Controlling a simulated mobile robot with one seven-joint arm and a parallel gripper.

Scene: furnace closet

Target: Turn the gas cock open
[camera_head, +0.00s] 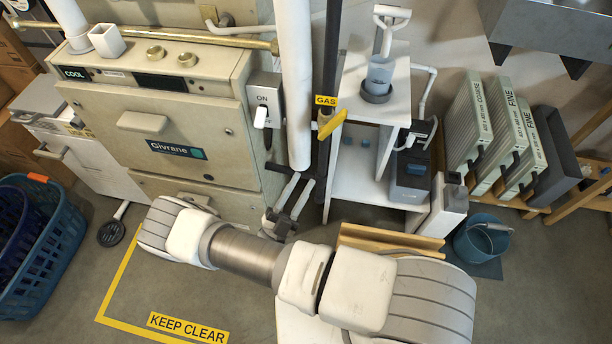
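The gas cock (332,124) has a yellow lever on a dark, nearly upright pipe (331,50), just below a yellow GAS label (326,100). The lever slants across the pipe, with its right end higher. My arm crosses the lower middle of the view, well below the cock. A dark piece that looks like my gripper (281,222) shows just above the metal arm link, partly hidden by it. It is apart from the lever and below it.
The beige furnace (160,110) stands left of the pipes, with an ON switch (264,110) beside the cock. A thick white pipe (293,80) runs close by on the left. A white shelf stand (362,165) is close on the right. Filters (485,125) and a blue bucket (482,240) stand farther right.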

